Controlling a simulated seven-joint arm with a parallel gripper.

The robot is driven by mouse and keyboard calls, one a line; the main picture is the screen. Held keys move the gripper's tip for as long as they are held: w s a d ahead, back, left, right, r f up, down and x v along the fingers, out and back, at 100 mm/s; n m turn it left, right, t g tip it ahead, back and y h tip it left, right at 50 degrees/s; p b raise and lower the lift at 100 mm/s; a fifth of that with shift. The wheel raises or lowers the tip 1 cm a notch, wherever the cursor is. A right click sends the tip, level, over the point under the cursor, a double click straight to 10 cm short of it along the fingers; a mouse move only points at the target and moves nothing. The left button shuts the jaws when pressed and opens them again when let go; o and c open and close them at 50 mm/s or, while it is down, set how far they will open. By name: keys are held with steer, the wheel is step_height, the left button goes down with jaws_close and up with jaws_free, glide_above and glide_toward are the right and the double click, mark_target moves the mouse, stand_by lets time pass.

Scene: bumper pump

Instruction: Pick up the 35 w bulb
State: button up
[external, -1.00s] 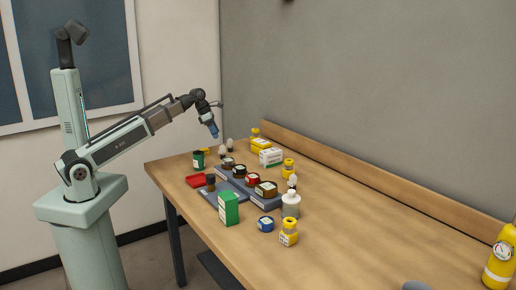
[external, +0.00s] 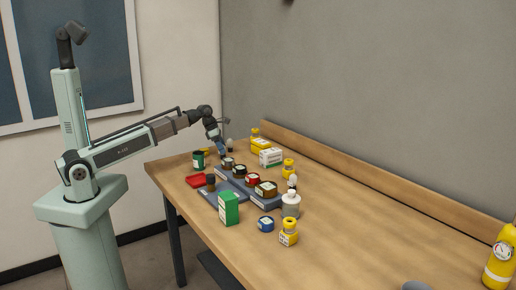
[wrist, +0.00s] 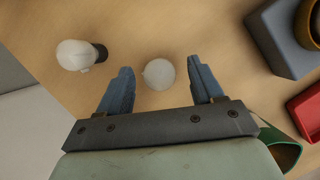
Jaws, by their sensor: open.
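In the wrist view, my gripper (wrist: 162,92) is open, with its two blue fingers on either side of a round white bulb (wrist: 158,74). The bulb is seen from above, and nothing is gripped. In the external view, my gripper (external: 222,153) is low over the far left end of the table and hides one bulb. One bulb (external: 230,145) shows just right of it. No wattage marking is readable on either bulb.
A green container (wrist: 281,146), a red tray (wrist: 308,108) and a grey stepped rack (wrist: 277,40) lie right of the fingers. The wooden table (external: 360,225) also holds a green box (external: 229,208), a white box (external: 271,157) and several jars. Its right part is mostly clear.

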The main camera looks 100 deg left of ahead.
steer(key=shift+w+a+f, duration=0.1)
steer(key=shift+w+f, duration=0.15)
steer(key=shift+f, duration=0.4)
steer(key=shift+c, duration=0.3)
steer(key=c, duration=1)
steer(key=shift+r, duration=0.15)
